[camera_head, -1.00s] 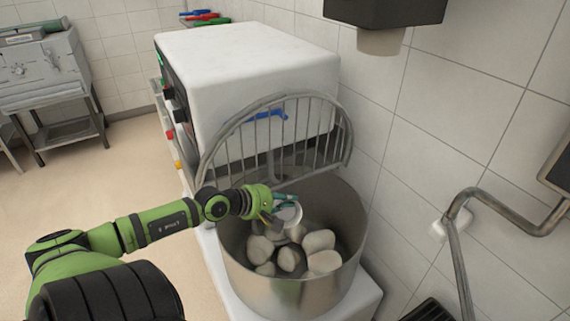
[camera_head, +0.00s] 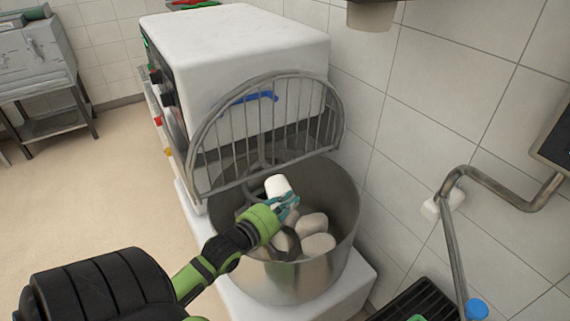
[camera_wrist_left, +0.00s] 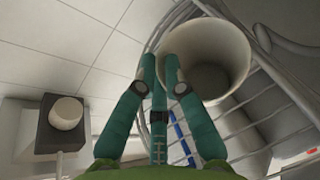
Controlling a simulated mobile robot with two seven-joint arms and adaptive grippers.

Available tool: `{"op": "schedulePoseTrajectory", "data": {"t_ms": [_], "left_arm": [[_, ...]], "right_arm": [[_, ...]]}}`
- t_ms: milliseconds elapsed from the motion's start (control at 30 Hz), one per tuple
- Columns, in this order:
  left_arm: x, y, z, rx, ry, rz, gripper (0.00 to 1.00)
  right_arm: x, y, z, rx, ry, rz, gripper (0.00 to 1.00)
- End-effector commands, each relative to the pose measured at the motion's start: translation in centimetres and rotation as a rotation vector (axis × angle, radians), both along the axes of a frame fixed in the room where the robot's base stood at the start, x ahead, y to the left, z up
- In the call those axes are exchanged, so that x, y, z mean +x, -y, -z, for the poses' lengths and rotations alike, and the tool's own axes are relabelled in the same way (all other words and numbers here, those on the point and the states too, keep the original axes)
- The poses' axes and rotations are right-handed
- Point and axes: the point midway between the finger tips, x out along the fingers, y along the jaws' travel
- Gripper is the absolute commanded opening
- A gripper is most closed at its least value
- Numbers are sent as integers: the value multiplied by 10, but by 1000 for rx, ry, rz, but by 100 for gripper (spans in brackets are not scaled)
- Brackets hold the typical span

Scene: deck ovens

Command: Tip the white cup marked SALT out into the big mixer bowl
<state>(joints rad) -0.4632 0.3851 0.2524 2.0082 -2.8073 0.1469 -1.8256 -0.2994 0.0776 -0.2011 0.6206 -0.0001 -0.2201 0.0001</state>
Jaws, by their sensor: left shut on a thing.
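The white cup (camera_head: 278,185) is held over the mixer bowl. Its closed end is up in the head view, and no SALT marking shows. In the left wrist view, which looks upward, the cup's open mouth (camera_wrist_left: 210,58) faces the camera, so the cup is tipped mouth down. Its inside looks bare there. My left gripper (camera_head: 288,203) is shut on the cup's wall; its teal fingers (camera_wrist_left: 160,65) meet at the rim. The big steel mixer bowl (camera_head: 345,205) holds several pale rounded lumps (camera_head: 313,224), partly hidden by my gripper. My right gripper is not in view.
The wire guard (camera_head: 265,125) stands raised behind the bowl, close to the cup. The white mixer body (camera_head: 235,50) is behind it. A tiled wall and bent metal pipe (camera_head: 500,185) are on the right. Open floor lies left.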

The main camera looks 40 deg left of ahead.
Motion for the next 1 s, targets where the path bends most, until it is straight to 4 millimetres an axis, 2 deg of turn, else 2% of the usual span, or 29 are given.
{"op": "schedulePoseTrajectory", "data": {"t_ms": [33, 400, 600, 1000], "left_arm": [[-1, 2, 6, 26, 14, -1, 0], [-7, 14, 10, 197, 90, 0, 0], [-8, 17, 9, 242, 110, -1, 0], [-8, 18, 8, 253, 115, -1, 0]], "right_arm": [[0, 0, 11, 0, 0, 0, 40], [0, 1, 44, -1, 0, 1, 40], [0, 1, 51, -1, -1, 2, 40], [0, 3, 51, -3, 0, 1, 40]]}}
